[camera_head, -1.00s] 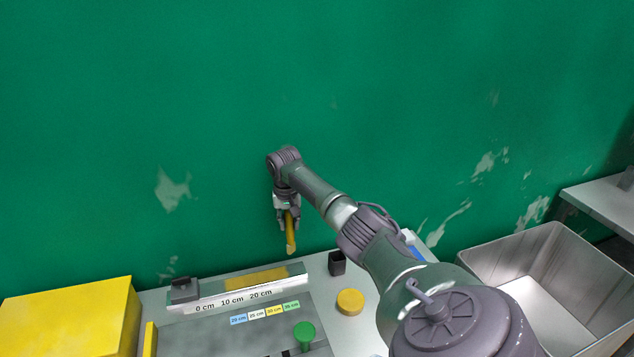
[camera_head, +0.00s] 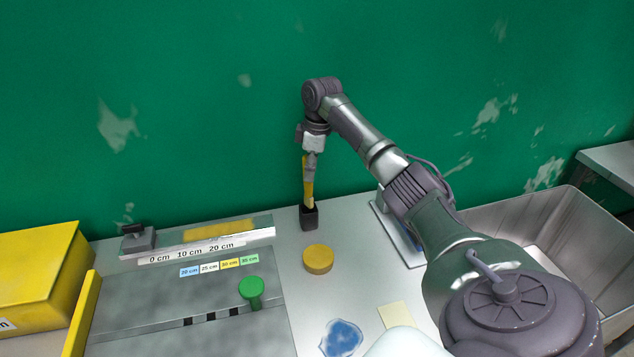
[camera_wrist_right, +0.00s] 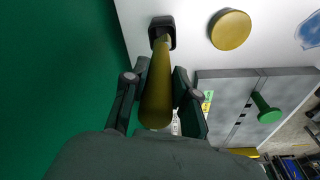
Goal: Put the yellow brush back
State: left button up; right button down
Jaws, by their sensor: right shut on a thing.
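My right gripper (camera_head: 309,172) is shut on the yellow brush (camera_head: 308,192) and holds it about upright near the green wall. The brush's lower end is at the mouth of a small black square holder (camera_head: 309,219) on the table. In the right wrist view, the yellow brush (camera_wrist_right: 157,90) runs between the fingers of the gripper (camera_wrist_right: 158,82) to the opening of the black holder (camera_wrist_right: 161,26). How deep the end sits in it I cannot tell. My left gripper is not in view.
A round yellow disc (camera_head: 317,258) lies just in front of the holder. A grey measuring board (camera_head: 150,305) with a green knob (camera_head: 251,288) is at left, beside a yellow box (camera_head: 40,270). A blue patch (camera_head: 342,337) is at the front. A metal bin (camera_head: 590,250) stands at right.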

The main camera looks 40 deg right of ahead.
aim_at(310, 195)
notch_tip(310, 195, down, 3)
jog(key=shift+w+a+f+p, duration=0.1)
jog(key=shift+f+p, duration=0.1)
jog(key=shift+p, duration=0.1)
notch_tip(310, 195, down, 3)
jog(key=shift+f+p, duration=0.15)
jog(key=shift+p, duration=0.25)
jog(key=shift+f, duration=0.3)
jog(key=c, duration=0.9)
grip_release()
notch_tip(310, 195, up, 12)
jog(key=s+d+b, duration=0.1)
jog(key=b, duration=0.1)
jog(key=shift+s, duration=0.25)
jog(key=shift+r, duration=0.2)
